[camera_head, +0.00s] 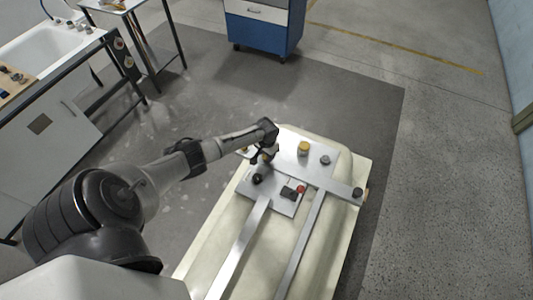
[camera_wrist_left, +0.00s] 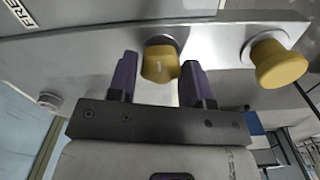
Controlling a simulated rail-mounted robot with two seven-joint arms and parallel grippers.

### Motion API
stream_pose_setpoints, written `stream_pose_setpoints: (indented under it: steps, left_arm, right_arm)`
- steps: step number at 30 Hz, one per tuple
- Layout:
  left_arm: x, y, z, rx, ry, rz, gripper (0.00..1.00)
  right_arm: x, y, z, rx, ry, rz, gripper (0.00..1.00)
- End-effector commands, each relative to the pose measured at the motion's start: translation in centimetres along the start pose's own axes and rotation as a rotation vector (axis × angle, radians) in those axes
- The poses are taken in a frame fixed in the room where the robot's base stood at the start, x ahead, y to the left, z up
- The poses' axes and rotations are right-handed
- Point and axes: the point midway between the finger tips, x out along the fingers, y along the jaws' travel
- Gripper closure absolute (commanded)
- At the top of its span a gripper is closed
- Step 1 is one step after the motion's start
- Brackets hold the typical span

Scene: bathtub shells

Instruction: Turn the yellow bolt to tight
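A yellow bolt (camera_wrist_left: 160,62) with a flat-sided head is on the metal plate, between the two purple fingers of my left gripper (camera_wrist_left: 160,60). The fingers stand apart on either side of it with little gap; I see no clear sign of clamping. A second yellow knob (camera_wrist_left: 278,65), rounder and flared, is to its right. In the head view my left gripper (camera_head: 257,159) is over the left side of the plate (camera_head: 287,142), and a yellow knob (camera_head: 304,148) stands to its right. The bolt at the gripper is mostly hidden there. My right gripper is not in view.
The plate lies on a cream tub shell (camera_head: 228,228) with metal bars. A red button (camera_head: 301,189), a dark knob (camera_head: 257,179) and a grey knob (camera_head: 325,160) are close by. A blue cabinet (camera_head: 264,32) stands behind. The floor to the right is clear.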

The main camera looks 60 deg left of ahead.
Motion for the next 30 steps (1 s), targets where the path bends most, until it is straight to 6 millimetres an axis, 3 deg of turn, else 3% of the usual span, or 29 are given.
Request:
stream_pose_setpoints:
  steps: [9,20,30]
  left_arm:
    - [-0.01,-0.01,0.0,0.0,0.0,0.0,0.85]
    - [-0.1,0.0,-0.04,0.082,0.001,0.0,0.85]
    - [-0.14,0.05,-0.07,0.372,0.001,-0.001,0.85]
  right_arm:
    - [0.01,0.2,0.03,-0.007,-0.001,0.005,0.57]
    - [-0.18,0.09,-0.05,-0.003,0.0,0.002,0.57]
    - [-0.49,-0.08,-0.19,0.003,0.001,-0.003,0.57]
